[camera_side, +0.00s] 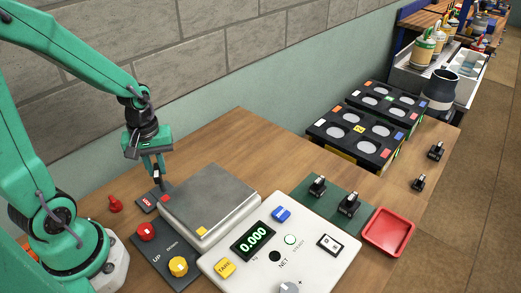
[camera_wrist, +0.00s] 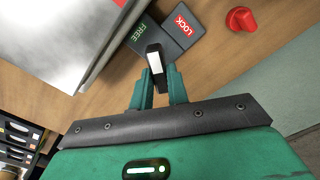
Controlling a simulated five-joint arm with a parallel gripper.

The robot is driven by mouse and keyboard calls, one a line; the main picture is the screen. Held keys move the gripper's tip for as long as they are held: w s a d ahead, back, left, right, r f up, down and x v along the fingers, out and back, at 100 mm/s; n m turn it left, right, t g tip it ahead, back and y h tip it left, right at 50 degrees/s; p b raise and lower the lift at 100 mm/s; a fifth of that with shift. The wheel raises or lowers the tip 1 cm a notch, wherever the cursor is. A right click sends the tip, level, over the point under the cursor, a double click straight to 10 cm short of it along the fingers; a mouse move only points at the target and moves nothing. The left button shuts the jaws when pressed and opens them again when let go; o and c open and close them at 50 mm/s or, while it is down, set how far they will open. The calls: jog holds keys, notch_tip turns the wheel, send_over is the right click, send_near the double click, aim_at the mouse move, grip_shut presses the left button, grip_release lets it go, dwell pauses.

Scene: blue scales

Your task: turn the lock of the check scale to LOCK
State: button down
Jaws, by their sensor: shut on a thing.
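The check scale has a grey metal pan (camera_side: 212,192) and a white console with a 0.000 display (camera_side: 252,241). Beside the pan is a dark lock plate (camera_side: 146,203); in the wrist view it carries a green FREE label (camera_wrist: 147,27) and a red LOCK label (camera_wrist: 181,25). The lock lever (camera_wrist: 154,59), black with a white face, stands at the plate's near end, closer to the FREE side. My gripper (camera_side: 159,180) is down at the pan's far left corner, shut on the lever, with a finger on each side of it in the wrist view (camera_wrist: 157,80). The lever's base is partly hidden.
A loose red knob-like piece (camera_side: 115,204) lies left of the plate. A dark panel with red and yellow knobs (camera_side: 161,252) is in front. Black weight trays (camera_side: 340,154), a green mat with black-handled pieces (camera_side: 318,200) and a red tray (camera_side: 388,232) are to the right.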

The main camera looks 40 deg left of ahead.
jog(key=m, duration=0.5)
jog(key=shift+m, duration=0.3)
jog(key=m, duration=0.5)
jog(key=shift+m, duration=0.3)
jog(key=c, duration=1.4)
grip_release()
jog(key=shift+o, duration=0.2)
jog(key=shift+r, duration=0.15)
jog(key=shift+r, duration=3.8)
